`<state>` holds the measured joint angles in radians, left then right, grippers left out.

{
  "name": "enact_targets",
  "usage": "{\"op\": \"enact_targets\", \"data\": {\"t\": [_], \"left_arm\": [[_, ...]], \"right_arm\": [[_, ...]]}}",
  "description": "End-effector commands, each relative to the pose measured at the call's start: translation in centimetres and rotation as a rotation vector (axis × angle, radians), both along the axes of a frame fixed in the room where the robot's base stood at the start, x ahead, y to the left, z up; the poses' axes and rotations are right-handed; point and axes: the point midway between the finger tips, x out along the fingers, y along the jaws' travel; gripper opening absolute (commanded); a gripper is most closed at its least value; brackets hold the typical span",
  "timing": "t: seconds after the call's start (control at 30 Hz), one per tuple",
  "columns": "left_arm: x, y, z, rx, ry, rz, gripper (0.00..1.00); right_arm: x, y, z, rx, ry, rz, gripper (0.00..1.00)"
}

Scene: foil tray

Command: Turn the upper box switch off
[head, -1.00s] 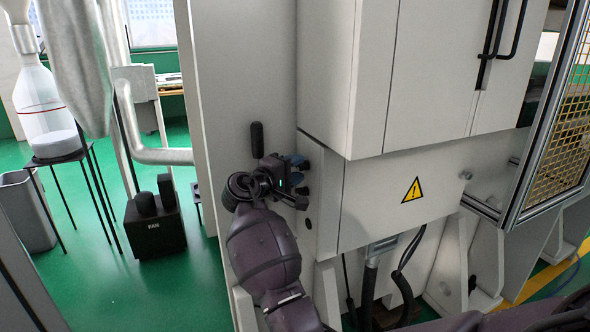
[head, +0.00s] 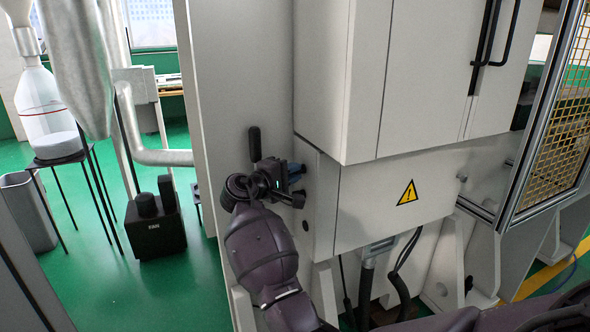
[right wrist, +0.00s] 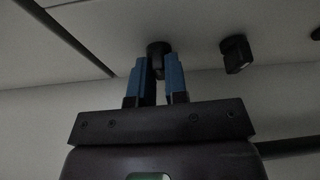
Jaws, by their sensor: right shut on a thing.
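The grey box (head: 322,215) is the lower cabinet section, and its narrow left side faces my right arm. My right gripper (head: 297,170) is at the upper part of that side; its body hides the switch there in the head view. In the right wrist view, the blue fingers of my right gripper (right wrist: 158,76) are shut around a dark round switch knob (right wrist: 157,50). A second black switch (right wrist: 237,53) stands to the right, apart from the fingers. The knob's exact setting cannot be read. My left gripper is out of view.
A taller cabinet (head: 400,80) with black handles overhangs the box. A pale panel (head: 235,80) stands behind my right arm. A mesh guard (head: 556,150) is at the right. Cables (head: 400,275) hang below the box.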

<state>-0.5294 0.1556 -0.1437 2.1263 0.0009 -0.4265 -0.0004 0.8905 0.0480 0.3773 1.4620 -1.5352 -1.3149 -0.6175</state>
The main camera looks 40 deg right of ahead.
Motion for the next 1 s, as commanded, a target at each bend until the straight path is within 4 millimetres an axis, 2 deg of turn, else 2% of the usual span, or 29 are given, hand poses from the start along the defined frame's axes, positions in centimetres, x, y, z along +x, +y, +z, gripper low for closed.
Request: {"op": "enact_targets", "data": {"t": [0.03,0.4,0.7,1.0], "left_arm": [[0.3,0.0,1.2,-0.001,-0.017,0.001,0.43],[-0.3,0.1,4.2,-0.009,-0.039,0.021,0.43],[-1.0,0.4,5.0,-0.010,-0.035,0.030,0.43],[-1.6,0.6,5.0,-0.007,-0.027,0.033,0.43]], "right_arm": [[-0.1,0.0,1.0,0.011,0.021,-0.001,0.00],[-0.1,0.0,1.2,0.073,0.290,-0.001,0.00],[0.0,-0.1,0.7,0.111,0.450,-0.002,0.00],[0.1,0.0,0.3,0.123,0.508,-0.002,0.00]]}}
